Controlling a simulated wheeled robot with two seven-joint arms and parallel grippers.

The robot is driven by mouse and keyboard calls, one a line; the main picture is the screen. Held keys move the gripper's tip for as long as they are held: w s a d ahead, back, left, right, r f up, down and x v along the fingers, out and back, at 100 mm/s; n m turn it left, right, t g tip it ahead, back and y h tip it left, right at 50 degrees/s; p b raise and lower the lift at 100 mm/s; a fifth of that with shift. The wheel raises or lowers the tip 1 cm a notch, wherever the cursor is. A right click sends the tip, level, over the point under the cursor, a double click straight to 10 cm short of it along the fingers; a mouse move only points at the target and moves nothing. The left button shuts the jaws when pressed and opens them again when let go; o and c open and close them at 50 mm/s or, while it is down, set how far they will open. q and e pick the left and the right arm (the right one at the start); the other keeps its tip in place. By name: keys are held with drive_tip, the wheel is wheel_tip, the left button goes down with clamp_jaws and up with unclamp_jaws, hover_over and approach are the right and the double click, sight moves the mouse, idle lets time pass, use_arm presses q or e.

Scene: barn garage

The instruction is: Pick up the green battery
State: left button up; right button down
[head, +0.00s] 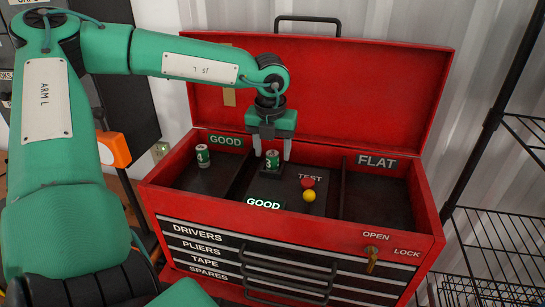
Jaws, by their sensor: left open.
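A green battery (272,162) marked 3 stands upright on the dark tester (258,186) in the middle of the red toolbox. My left gripper (271,156) is above it, pointing down. Its jaws are open, with one finger on each side of the battery's top. I cannot tell whether either finger touches it. A second green battery (203,156), marked 4, stands upright in the left compartment by the GOOD label (225,141). My right gripper is not in view.
The red toolbox (425,220) has its lid (350,90) open behind the gripper. The tester bears a red button (308,182), a yellow one (309,196) and a bright GOOD sign (263,204). The right compartment (376,203), labelled FLAT, looks empty. A black wire rack (490,245) stands right.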

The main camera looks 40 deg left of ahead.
use_arm(q)
drive_tip(key=shift+w+a+f+p, duration=0.1)
drive_tip(key=shift+f+p, duration=0.2)
drive_tip(key=shift+f, duration=0.95)
drive_tip(key=c, duration=1.1)
drive_tip(key=shift+r, duration=0.1)
drive_tip(key=shift+c, duration=0.2)
